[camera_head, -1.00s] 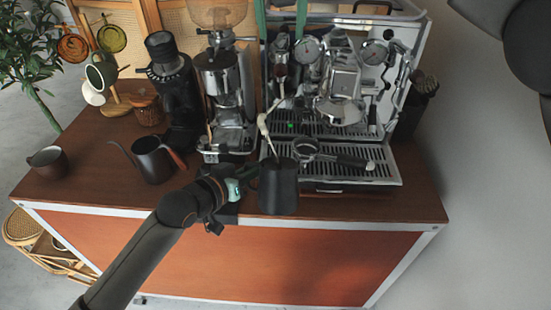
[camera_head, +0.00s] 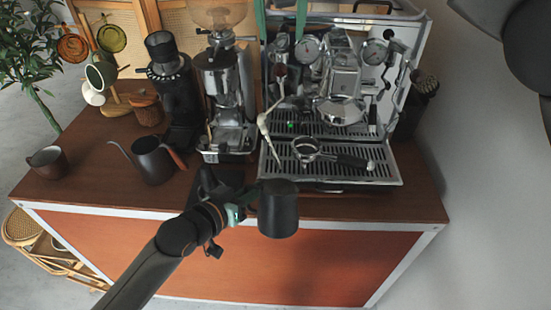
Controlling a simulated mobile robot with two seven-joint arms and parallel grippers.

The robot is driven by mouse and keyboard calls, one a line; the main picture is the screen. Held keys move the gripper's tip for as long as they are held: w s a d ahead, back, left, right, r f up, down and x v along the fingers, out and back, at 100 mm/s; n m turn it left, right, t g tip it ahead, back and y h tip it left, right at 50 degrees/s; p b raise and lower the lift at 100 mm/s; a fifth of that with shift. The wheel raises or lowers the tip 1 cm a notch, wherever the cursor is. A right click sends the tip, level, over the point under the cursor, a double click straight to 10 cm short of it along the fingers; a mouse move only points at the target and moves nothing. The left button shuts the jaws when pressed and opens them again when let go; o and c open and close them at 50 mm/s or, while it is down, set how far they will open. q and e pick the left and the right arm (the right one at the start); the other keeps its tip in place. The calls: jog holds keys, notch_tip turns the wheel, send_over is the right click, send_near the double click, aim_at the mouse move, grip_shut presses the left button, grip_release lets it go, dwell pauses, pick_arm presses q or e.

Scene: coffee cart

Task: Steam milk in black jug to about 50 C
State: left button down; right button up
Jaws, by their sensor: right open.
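The black jug (camera_head: 278,212) is held upright near the cart's front edge. My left gripper (camera_head: 240,212) is beside it on the left and shut on it; its fingertips are mostly hidden. The coffee machine (camera_head: 345,70) stands behind, with a small green light near its steam wand (camera_head: 265,132). The wand tip shows above and behind the jug, apart from it. The milk inside the jug cannot be made out. My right gripper (camera_head: 522,45) is a dark, cropped shape at the top right, open and away from the jug.
A portafilter (camera_head: 308,150) lies on the drip tray (camera_head: 370,174). A steel grinder (camera_head: 222,95), a black grinder (camera_head: 170,90), a black kettle (camera_head: 153,160) and a brown cup (camera_head: 48,162) stand to the left. The front right of the cart top (camera_head: 418,205) is clear.

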pick_arm(q)
jog(key=shift+s, duration=0.1)
pick_arm(e)
jog(key=shift+r, duration=0.15)
pick_arm(q)
jog(key=s+r, duration=0.2)
jog(key=s, duration=0.5)
dwell(0.6)
jog(key=shift+s+d, duration=0.1)
